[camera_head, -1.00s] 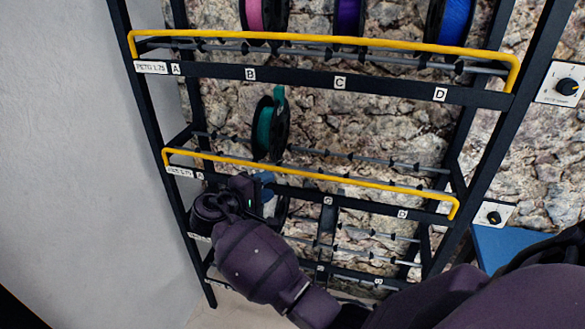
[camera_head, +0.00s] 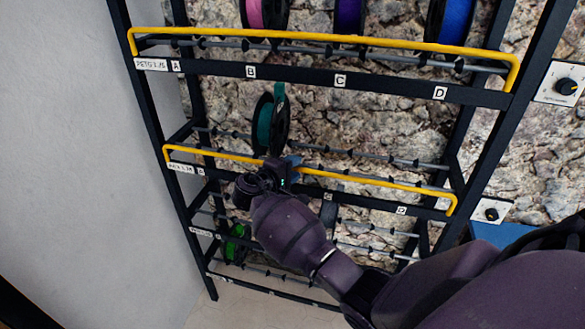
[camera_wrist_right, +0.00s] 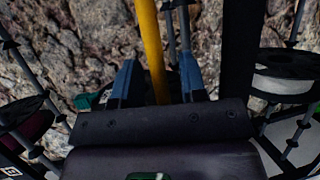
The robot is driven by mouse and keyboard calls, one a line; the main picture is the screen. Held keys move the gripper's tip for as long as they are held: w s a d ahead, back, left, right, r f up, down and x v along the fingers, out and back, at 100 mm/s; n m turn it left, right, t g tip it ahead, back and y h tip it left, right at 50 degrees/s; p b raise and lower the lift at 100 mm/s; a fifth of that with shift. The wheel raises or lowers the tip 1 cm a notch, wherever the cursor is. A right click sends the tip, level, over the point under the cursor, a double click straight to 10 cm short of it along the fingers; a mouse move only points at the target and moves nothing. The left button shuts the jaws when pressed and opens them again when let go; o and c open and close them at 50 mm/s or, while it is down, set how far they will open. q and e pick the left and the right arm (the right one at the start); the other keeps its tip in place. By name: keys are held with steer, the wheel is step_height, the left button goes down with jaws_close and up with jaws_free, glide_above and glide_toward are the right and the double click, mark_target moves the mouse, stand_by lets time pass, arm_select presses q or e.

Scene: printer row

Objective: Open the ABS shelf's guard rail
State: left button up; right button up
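The middle shelf's yellow guard rail (camera_head: 385,185) runs across the front of the rack, with a small label (camera_head: 181,168) at its left end, too small to read surely. My right gripper (camera_head: 288,163) is at this rail, near its middle, and hides a short stretch of it. In the right wrist view the rail (camera_wrist_right: 150,40) passes between the two blue-grey fingers of the gripper (camera_wrist_right: 157,80). The fingers are apart, with gaps beside the rail. My left gripper is not in view.
A teal spool (camera_head: 265,125) hangs just behind the rail, close to my right gripper. The upper shelf has its own yellow rail (camera_head: 330,40) and several spools. A green spool (camera_head: 237,243) sits lower. A grey wall (camera_head: 70,150) borders the rack's left side.

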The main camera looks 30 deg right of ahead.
steer(key=shift+c, duration=0.3)
jaws_close()
